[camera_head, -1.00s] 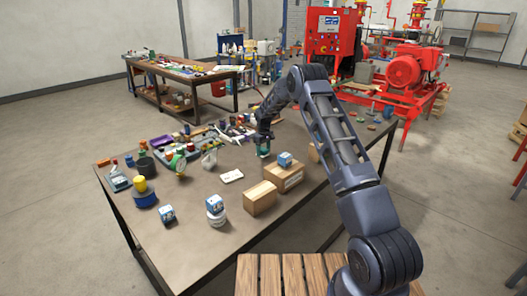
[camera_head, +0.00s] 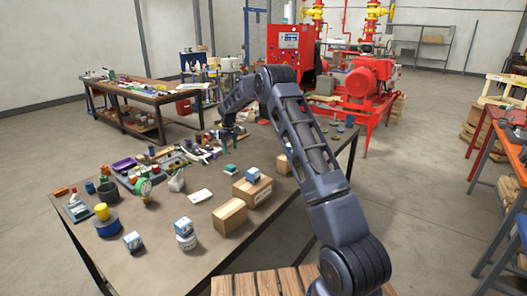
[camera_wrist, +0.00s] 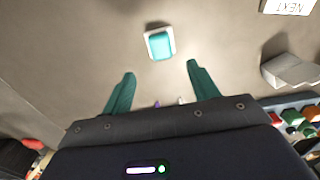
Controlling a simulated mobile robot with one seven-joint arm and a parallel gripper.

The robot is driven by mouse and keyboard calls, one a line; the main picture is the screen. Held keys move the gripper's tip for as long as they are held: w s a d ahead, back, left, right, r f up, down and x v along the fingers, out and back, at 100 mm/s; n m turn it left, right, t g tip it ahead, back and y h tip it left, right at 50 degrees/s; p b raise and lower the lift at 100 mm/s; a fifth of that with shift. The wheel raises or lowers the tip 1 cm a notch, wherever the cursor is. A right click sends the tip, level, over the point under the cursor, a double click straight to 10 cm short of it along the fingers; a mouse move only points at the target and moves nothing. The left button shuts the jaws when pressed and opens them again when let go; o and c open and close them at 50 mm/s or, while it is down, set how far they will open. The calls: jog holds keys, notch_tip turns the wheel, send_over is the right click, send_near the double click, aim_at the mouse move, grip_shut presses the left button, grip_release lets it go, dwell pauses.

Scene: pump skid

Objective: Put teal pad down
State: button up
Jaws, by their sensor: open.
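The teal pad (camera_head: 230,169) lies on the workbench, between the row of clutter and the cardboard boxes. In the wrist view the teal pad (camera_wrist: 160,45) sits flat, with a white rim around it. My gripper (camera_head: 228,134) is open above the bench, behind the pad in the head view. In the wrist view my gripper (camera_wrist: 160,82) shows two teal fingers spread apart with nothing between them. The pad is beyond the fingertips and clear of them.
Cardboard boxes (camera_head: 252,191) are to the right, one with a small blue-white box (camera_head: 253,174) on top. Tools and jars crowd the bench's left side. Bare tabletop surrounds the pad.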

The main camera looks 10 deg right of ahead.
jog(key=s+d+r+m+t, duration=0.1)
jog(key=s+d+r, duration=0.5)
jog(key=s+r, duration=0.25)
jog(key=s+d+r+m, duration=0.2)
jog(key=s+d+r, duration=0.3)
jog(key=s+r, duration=0.3)
jog(key=s+d+r+m+t, duration=0.1)
jog(key=s+d+r, duration=0.55)
jog(key=r, duration=0.35)
jog(key=s+d+m+t, duration=0.1)
jog(key=s+d, duration=0.2)
jog(key=s, duration=0.9)
jog(key=s+d+f+m, duration=0.1)
jog(key=s+d+m, duration=0.1)
jog(key=s, duration=1)
jog(key=s+d+m+t, duration=0.1)
jog(key=s+d, duration=0.3)
jog(key=s, duration=0.8)
jog(key=shift+s+d+f+m+t, duration=0.3)
jog(key=shift+s+d+f+m, duration=0.05)
jog(key=shift+m, duration=0.15)
